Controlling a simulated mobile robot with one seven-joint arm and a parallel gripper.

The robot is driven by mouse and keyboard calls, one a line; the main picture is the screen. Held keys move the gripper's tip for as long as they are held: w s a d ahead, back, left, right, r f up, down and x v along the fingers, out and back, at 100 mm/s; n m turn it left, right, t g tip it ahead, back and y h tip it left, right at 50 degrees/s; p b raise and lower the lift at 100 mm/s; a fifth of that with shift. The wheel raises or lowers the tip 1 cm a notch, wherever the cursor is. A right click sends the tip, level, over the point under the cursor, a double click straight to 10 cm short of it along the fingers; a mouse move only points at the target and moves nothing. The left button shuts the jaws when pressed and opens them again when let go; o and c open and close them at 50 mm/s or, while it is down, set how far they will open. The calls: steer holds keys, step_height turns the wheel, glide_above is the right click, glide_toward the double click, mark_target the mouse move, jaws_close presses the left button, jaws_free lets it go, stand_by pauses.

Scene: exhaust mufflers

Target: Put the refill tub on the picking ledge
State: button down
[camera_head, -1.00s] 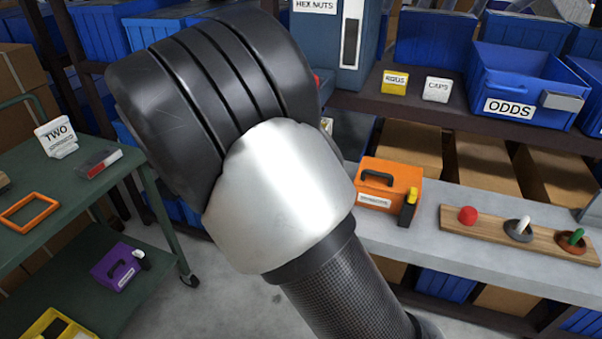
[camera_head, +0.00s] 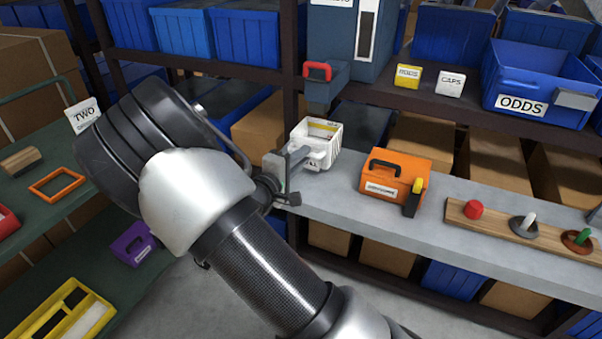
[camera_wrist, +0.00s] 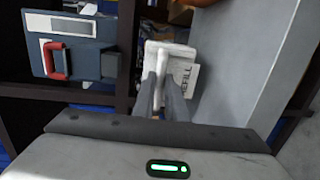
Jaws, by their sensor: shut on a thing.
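The refill tub (camera_head: 317,132) is a white open-topped tub with a handle and a label. It also shows in the wrist view (camera_wrist: 187,78), where the label reads "REFILL". My gripper (camera_head: 303,156) is shut on the tub's handle; in the wrist view its two fingers (camera_wrist: 163,92) close on the white handle. The picking ledge (camera_head: 345,196), a long grey surface, runs to the right. The tub is at its left end, roughly upright. I cannot tell whether its base touches the ledge.
An orange toolbox (camera_head: 397,178) and a wooden peg board (camera_head: 510,230) stand on the ledge right of the tub. A blue-grey dispenser (camera_head: 335,50) with a red handle (camera_head: 318,71) hangs above. A green cart (camera_head: 38,215) is at left.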

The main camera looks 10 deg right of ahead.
mark_target(311, 161)
step_height(311, 161, down, 4)
steer(key=shift+f+b, duration=0.1)
steer(key=shift+b, duration=0.55)
steer(key=c, duration=1.8)
jaws_free()
